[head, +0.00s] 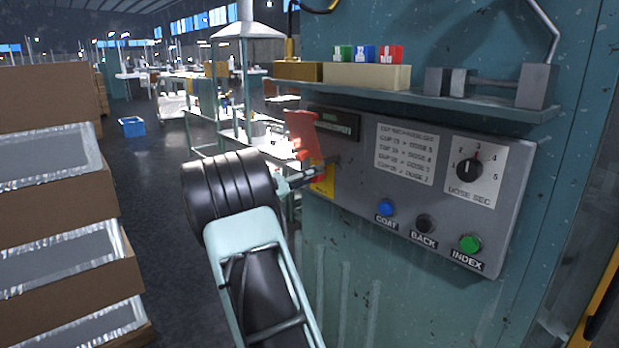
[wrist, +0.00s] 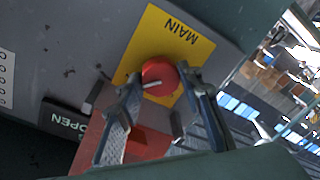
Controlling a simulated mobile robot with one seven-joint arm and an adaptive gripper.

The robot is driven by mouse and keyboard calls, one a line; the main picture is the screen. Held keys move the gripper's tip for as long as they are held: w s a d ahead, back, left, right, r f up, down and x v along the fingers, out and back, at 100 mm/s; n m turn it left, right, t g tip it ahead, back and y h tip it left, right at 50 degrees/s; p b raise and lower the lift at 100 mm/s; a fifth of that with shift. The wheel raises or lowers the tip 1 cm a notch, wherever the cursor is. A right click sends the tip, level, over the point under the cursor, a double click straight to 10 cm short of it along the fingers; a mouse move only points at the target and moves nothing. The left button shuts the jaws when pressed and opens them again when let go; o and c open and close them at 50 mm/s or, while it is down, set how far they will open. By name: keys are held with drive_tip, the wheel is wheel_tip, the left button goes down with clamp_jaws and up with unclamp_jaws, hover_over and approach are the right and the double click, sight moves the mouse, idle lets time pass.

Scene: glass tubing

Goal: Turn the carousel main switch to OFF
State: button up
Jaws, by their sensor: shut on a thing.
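The main switch is a round red knob (wrist: 158,75) with a pale pointer line, on a yellow plate (wrist: 195,48) marked MAIN in the wrist view. The line points left in that picture. My gripper (wrist: 157,92) has one finger on each side of the knob and is shut on it. In the head view my gripper (head: 318,170) reaches the left end of the grey control panel (head: 350,170), in front of the yellow plate (head: 323,184); the knob is hidden there. I see no readable OFF mark.
A red flap (head: 301,135) stands close above my gripper, beside a dark display (head: 334,122). The panel also has a dose dial (head: 468,169) and blue (head: 386,207), black (head: 424,223) and green (head: 469,243) buttons. A shelf (head: 470,101) juts out above. Stacked boxes (head: 60,195) stand left.

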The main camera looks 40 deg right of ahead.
drive_tip(key=shift+f+n+b, duration=0.1)
drive_tip(key=shift+n+b, duration=0.3)
drive_tip(key=shift+c, duration=0.6)
drive_tip(key=n+p, duration=0.2)
drive_tip(key=n, duration=0.6)
drive_tip(key=n+g+p, duration=0.1)
drive_tip(key=n, duration=0.7)
drive_tip(key=shift+w+r+y+p, duration=0.1)
drive_tip(key=shift+r+y+p, duration=0.1)
drive_tip(key=shift+y+p, duration=0.2)
drive_tip(key=shift+g, duration=0.3)
drive_tip(key=o, duration=1.2)
drive_tip(key=shift+c, duration=0.2)
drive_tip(key=shift+a, duration=0.1)
